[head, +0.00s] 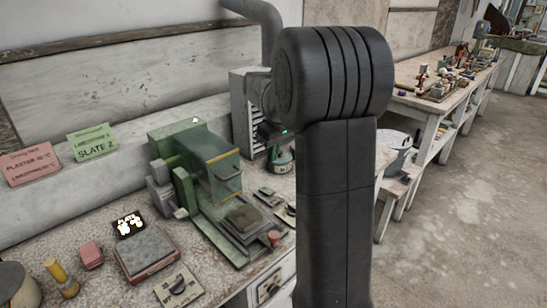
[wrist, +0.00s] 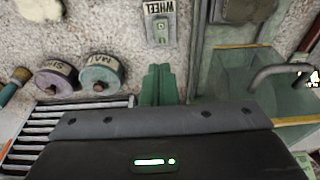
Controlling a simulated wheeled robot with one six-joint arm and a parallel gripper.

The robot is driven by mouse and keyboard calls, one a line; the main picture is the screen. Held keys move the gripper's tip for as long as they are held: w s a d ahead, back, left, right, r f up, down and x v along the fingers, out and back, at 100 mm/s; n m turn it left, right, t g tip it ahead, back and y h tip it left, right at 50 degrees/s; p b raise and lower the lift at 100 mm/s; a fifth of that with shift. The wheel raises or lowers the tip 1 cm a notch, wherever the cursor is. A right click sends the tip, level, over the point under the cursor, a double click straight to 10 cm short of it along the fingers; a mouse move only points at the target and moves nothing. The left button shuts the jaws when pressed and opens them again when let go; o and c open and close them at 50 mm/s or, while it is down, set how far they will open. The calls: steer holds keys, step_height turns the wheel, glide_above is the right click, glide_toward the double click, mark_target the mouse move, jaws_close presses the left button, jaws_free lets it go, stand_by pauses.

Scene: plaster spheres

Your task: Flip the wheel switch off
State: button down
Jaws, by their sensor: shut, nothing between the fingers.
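The wheel switch (wrist: 161,31) is a small grey plate with a little toggle, at the top middle of the wrist view. A white label reading WHEEL (wrist: 160,8) sits just above it. I cannot tell which way the toggle is set. My gripper (wrist: 160,70) shows as two green fingers pressed together, with nothing between them. Their tips point toward the switch, with a short gap between them in the picture. In the head view my black arm hides the switch and the fingers.
Two labelled pots (wrist: 100,74) stand left of the fingers, beside a slatted grille (wrist: 62,125). A green clear-sided machine (wrist: 235,68) with a bent handle is close on the right. A grey vented box (head: 243,112) stands behind the green machine (head: 212,165).

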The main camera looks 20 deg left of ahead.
glide_above(270, 191)
steer(key=x, duration=0.3)
steer(key=d+x, duration=0.1)
steer(key=x, duration=0.2)
steer(key=d+x, duration=0.1)
steer(key=x, duration=0.2)
steer(key=shift+s+f, duration=0.25)
steer(key=shift+f, duration=0.9)
steer(key=shift+d, duration=0.1)
steer(key=b, duration=0.2)
steer(key=f+y+b, duration=0.1)
steer(key=b, duration=0.1)
steer(key=shift+s+d+f+t+y, duration=0.15)
steer(key=shift+d+f+t+y, duration=0.15)
steer(key=shift+r+p, duration=0.35)
steer(key=shift+r, duration=0.05)
steer(key=shift+a, duration=0.1)
steer(key=shift+w+a+r+p, duration=0.1)
steer(key=shift+w+a+p, duration=0.05)
steer(key=shift+a+p, duration=0.15)
steer(key=shift+w+a+r+p, duration=0.1)
steer(key=shift+w+a+p, duration=0.05)
steer(key=shift+a, duration=0.25)
